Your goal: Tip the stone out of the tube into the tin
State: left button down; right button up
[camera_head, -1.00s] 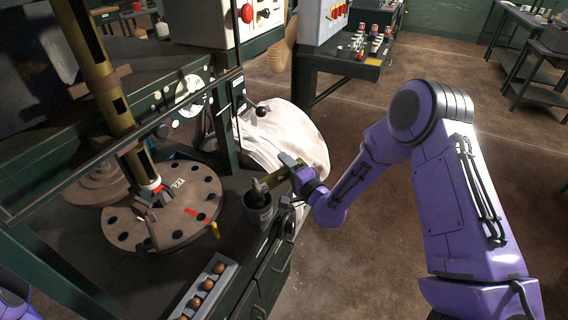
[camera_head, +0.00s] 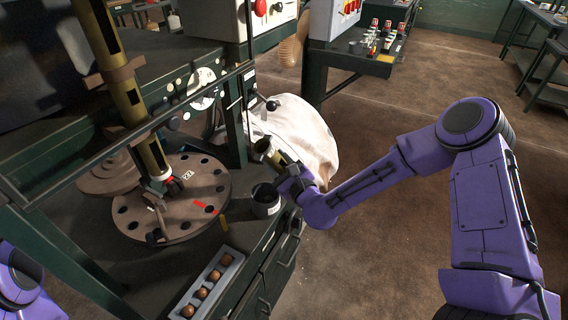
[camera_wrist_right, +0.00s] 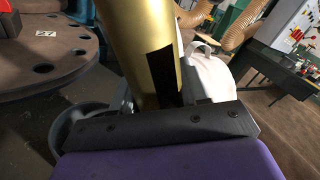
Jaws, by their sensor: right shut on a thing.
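The brass tube (camera_head: 269,151) is held in my right gripper (camera_head: 284,170), which is shut on it. The tube stands tilted, its upper end leaning left, above the dark tin (camera_head: 266,199). In the right wrist view the tube (camera_wrist_right: 140,40) rises from behind my gripper's dark edge and shows a black slot in its side. The grey rim of the tin (camera_wrist_right: 62,125) shows low at the left there, partly hidden by the gripper. I see no stone; the inside of the tin is too dark to read. My left gripper is out of view.
A round plate with holes (camera_head: 190,205) and a tall brass column (camera_head: 125,95) stand left of the tin. A tray of brown balls (camera_head: 208,285) lies in front. A white bag (camera_head: 300,135) sits behind my right gripper. Open floor lies to the right.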

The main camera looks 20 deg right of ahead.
aim_at(277, 154)
jog(key=shift+a+r, duration=0.1)
notch_tip(277, 154, up, 3)
jog(key=m, duration=0.5)
jog(key=shift+m, duration=0.4)
